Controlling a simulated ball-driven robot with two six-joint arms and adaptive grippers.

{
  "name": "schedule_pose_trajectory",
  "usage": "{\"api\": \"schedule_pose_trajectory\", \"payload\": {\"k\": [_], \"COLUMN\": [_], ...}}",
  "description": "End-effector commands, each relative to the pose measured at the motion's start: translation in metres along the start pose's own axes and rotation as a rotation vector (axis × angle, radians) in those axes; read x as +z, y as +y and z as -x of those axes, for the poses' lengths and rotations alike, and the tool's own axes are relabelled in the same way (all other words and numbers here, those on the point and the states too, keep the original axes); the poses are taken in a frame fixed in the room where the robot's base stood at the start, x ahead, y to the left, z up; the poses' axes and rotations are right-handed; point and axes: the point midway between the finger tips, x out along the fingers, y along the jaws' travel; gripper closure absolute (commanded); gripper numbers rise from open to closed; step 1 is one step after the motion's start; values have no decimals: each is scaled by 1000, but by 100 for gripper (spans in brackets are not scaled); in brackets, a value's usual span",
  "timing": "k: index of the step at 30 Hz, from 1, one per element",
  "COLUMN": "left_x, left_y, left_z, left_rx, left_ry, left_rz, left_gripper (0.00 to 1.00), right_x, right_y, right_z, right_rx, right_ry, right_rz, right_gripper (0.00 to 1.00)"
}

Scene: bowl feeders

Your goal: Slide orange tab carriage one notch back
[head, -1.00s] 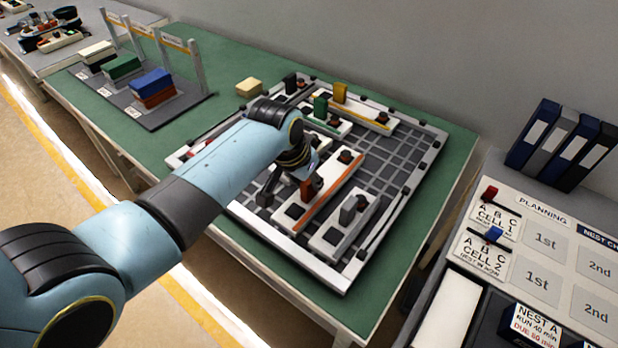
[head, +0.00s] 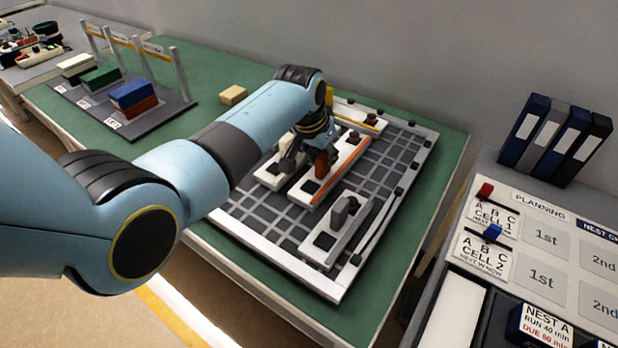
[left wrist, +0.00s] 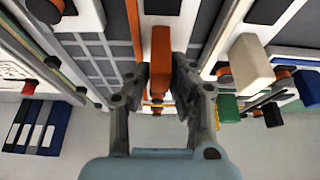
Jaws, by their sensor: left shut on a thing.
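The orange tab (head: 321,164) stands upright on a white carriage with an orange stripe (head: 345,168), on the gridded board. My left gripper (head: 308,152) is shut on this tab; in the left wrist view the tab (left wrist: 160,55) sits between its two fingers (left wrist: 160,88). The arm hides part of the carriage's surroundings in the head view. My right gripper is not in view.
A grey-tab carriage (head: 335,240) lies in front, apart from the orange one, with bare grid between. A pale-tab carriage (head: 268,178) is close on the left. A yellow tab (head: 329,97) stands behind. The board's white rim (head: 290,278) has dark clamps.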

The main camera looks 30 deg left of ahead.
Motion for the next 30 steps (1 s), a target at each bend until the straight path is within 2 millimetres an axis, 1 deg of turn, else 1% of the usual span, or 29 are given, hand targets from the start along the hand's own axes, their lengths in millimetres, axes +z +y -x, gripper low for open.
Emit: {"api": "schedule_pose_trajectory", "payload": {"k": [1,10,11,15,16,25,28,30], "left_x": [0,-2,-2,-2,-2,-3,-4,-3], "left_y": [1,1,1,0,0,0,0,0], "left_z": [-4,-2,-2,-2,-2,0,9,19], "left_rx": [1,1,1,1,1,1,0,0], "left_ry": [-5,-7,-7,-6,-6,-4,-3,-2], "left_rz": [0,0,0,0,0,0,0,0], "left_gripper": [100,100,78,59,58,58,58,58], "right_x": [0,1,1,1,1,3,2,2], "right_y": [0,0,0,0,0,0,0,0], "right_z": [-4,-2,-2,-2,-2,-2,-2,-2], "right_rx": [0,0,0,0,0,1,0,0], "right_ry": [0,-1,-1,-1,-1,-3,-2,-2], "right_rz": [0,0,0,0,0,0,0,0], "right_gripper": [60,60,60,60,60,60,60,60]}}
